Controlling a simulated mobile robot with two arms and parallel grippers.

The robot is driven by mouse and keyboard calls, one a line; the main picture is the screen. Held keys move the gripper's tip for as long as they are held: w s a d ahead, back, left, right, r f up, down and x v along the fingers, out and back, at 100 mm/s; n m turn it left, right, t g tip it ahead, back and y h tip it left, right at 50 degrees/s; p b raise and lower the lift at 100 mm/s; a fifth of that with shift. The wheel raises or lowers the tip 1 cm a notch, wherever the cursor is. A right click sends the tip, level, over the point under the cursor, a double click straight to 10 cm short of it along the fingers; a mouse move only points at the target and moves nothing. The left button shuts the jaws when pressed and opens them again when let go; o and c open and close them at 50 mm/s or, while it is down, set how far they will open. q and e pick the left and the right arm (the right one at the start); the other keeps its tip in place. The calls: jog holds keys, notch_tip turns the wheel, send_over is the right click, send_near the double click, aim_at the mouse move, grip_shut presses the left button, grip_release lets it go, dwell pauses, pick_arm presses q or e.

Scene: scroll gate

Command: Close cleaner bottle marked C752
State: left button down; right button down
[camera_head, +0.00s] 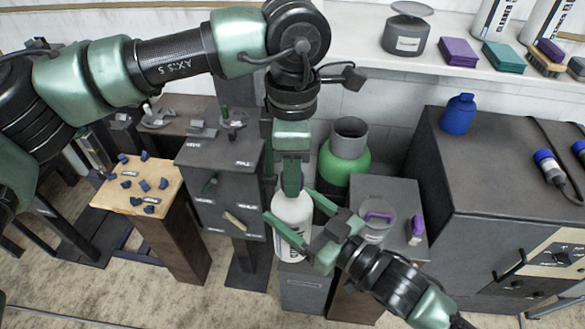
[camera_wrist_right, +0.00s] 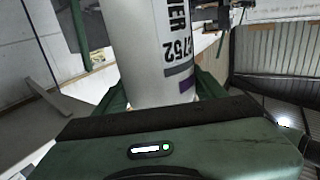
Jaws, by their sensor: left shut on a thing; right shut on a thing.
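The white cleaner bottle (camera_head: 293,216) stands upright in the middle of the head view. In the right wrist view the bottle (camera_wrist_right: 148,50) shows print ending in 752 and a purple mark. My right gripper (camera_head: 291,222) is shut on the bottle's body, with green fingers on both sides of it. My left gripper (camera_head: 292,178) points straight down over the bottle's top and is shut on a purple cap (camera_head: 292,184). The cap is at the bottle's neck; the fingers partly hide it, so I cannot tell how tightly it sits.
A green cylinder with a grey top (camera_head: 349,140) stands just behind the bottle. A grey stand (camera_head: 390,192) to the right bears a round grey item and a purple-topped one. A dark cabinet (camera_head: 480,130) with a blue bottle (camera_head: 459,114) is farther right. A dark drawer unit (camera_head: 215,160) is left.

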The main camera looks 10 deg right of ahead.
pick_arm(q)
jog(key=c, duration=0.8)
grip_release()
jog(key=shift+a, duration=0.1)
jog(key=shift+c, duration=0.2)
jog(key=shift+r, duration=0.1)
notch_tip(320, 180, up, 12)
jog(key=shift+w, duration=0.1)
